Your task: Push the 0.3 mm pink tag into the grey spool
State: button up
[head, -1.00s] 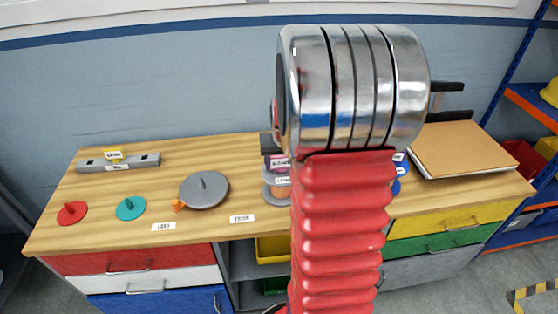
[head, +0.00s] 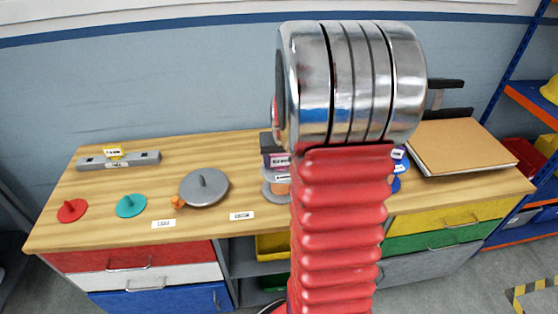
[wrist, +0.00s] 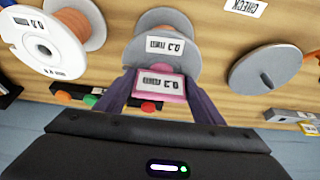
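The pink tag (wrist: 160,85) with a white 0.3 mm label is between the fingers of my gripper (wrist: 161,95) in the wrist view. Both fingers are against its sides, so my gripper looks shut on it. The grey spool (wrist: 150,62) is just beyond the tag, with a white 0.3 mm label on its face. The tag overlaps the spool's edge in this view; I cannot tell whether they touch.
A white spool (wrist: 40,50) stands beside the grey spool in the wrist view. A grey disc with a peg (head: 204,188), a teal disc (head: 130,207), a red disc (head: 72,212) and a grey bar (head: 118,162) lie on the left bench. A brown board (head: 463,147) lies at right.

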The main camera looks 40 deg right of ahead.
jog(key=o, duration=0.4)
jog(key=shift+r, duration=0.1)
jog(key=v, duration=1.3)
jog(key=shift+s+a+r, duration=0.15)
jog(key=shift+s+r, duration=0.05)
dwell(0.7)
